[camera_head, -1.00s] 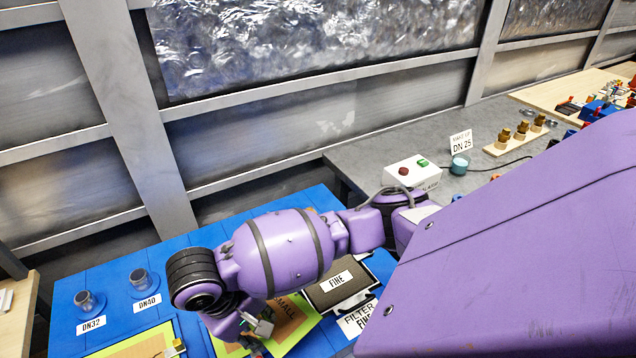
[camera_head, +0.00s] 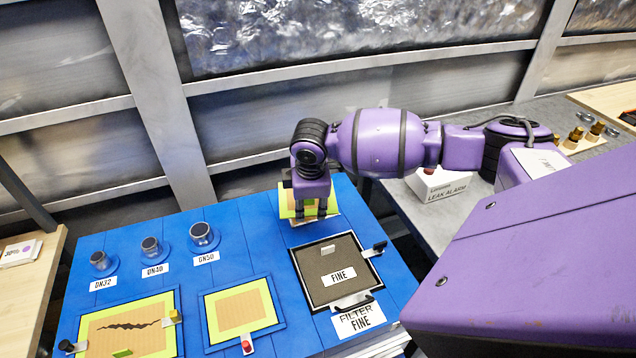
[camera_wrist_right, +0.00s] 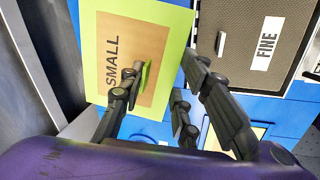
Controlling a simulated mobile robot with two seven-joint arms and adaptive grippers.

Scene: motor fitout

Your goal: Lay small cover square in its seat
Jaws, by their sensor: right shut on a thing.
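The small cover (camera_head: 285,205) is a flat panel with a yellow-green border and a tan middle. In the right wrist view its middle reads SMALL (camera_wrist_right: 112,50), and an upright green tab (camera_wrist_right: 145,76) stands on it. My right gripper (camera_head: 316,222) is above the cover at the back of the blue bench, shut on the cover's tab. The fingers partly hide the tab and cover. Whether the cover touches the bench is unclear. A green-bordered square place with a tan middle (camera_head: 240,308) lies in front and left of it, uncovered. My left gripper is out of view.
The dark FINE filter (camera_head: 345,258) lies in front of the cover, with latches at its edge. A larger green-bordered panel with a crack (camera_head: 125,326) is front left. Several round fittings (camera_head: 203,236) stand along the back. A leak alarm box (camera_head: 440,185) is right.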

